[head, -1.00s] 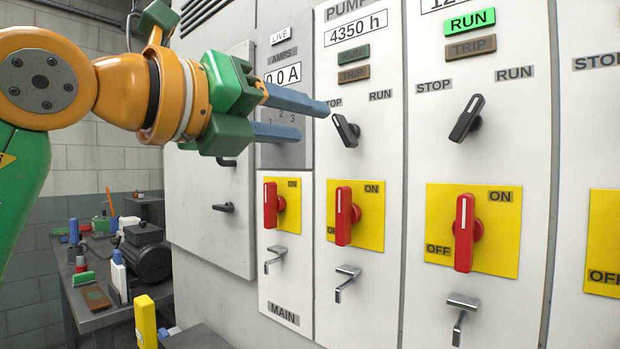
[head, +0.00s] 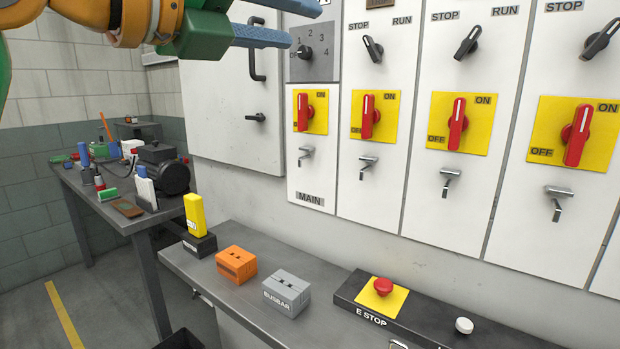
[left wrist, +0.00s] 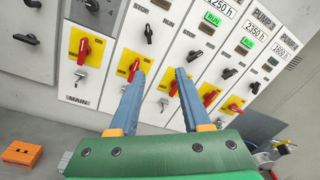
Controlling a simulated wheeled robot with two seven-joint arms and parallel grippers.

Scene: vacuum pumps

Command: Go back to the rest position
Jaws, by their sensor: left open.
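My left gripper (head: 275,32) is at the top of the head view, partly cut off, with its two blue fingers apart and nothing between them. It is in front of the upper left part of the switch cabinet (head: 417,115). In the left wrist view the open fingers (left wrist: 160,76) point toward the pump panels, with the red handles beyond them. I cannot tell the exact gap to the cabinet. My right gripper is not in view.
Below the cabinet a grey bench (head: 225,290) holds a yellow item (head: 194,214), an orange block (head: 236,264), a grey BUSBAR block (head: 287,292) and a red E STOP button (head: 383,286). A cluttered table (head: 100,208) stands left. The air before the lower panels looks clear.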

